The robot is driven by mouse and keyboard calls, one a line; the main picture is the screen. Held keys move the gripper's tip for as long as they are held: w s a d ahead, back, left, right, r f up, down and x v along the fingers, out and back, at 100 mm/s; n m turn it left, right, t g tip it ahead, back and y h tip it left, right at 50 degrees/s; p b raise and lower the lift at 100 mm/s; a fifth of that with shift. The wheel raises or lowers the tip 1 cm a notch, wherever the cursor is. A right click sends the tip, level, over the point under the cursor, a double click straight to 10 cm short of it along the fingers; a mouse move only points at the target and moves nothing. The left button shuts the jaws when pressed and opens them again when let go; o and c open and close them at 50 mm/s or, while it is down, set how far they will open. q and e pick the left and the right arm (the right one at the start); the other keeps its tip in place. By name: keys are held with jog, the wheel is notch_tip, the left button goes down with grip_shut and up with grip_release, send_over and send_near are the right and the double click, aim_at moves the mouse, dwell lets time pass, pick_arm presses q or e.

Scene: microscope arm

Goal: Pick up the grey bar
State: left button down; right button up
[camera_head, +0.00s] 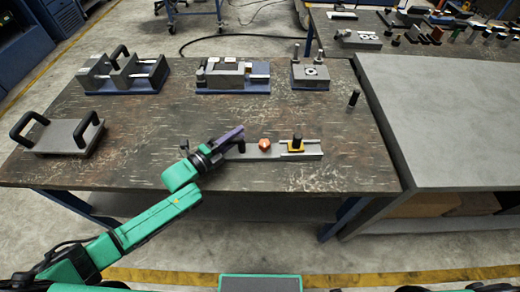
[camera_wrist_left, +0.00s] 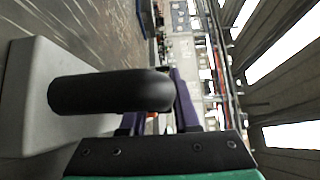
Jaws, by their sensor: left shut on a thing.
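The grey bar (camera_head: 250,154) lies along the front middle of the table. A black handle (camera_head: 241,146) stands near its left part, an orange knob (camera_head: 264,144) sits mid-length, and a black and yellow piece (camera_head: 297,144) is toward its right end. My left gripper (camera_head: 237,138), with purple fingers, reaches in from the left and is shut on the black handle. In the left wrist view the black handle (camera_wrist_left: 105,92) crosses in front of the fingers, beside a pale grey block (camera_wrist_left: 38,100). The arm hides the bar's left end. My right gripper is not in view.
A grey plate with two black handles (camera_head: 60,138) lies at the left. Fixtures on blue bases (camera_head: 125,75), (camera_head: 232,78), (camera_head: 310,75) stand along the back. A dark peg (camera_head: 353,99) stands to the right.

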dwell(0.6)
pick_arm(q)
jog(key=shift+r, duration=0.15)
jog(key=shift+w, duration=0.1)
jog(key=shift+r, duration=0.3)
notch_tip(320, 180, up, 19)
jog(key=shift+r+b, duration=0.2)
jog(key=shift+b, duration=0.25)
jog(key=shift+f+b, duration=7.3)
jog(key=shift+f, duration=2.1)
jog(key=shift+f+b, duration=0.45)
jog(key=shift+f, duration=0.1)
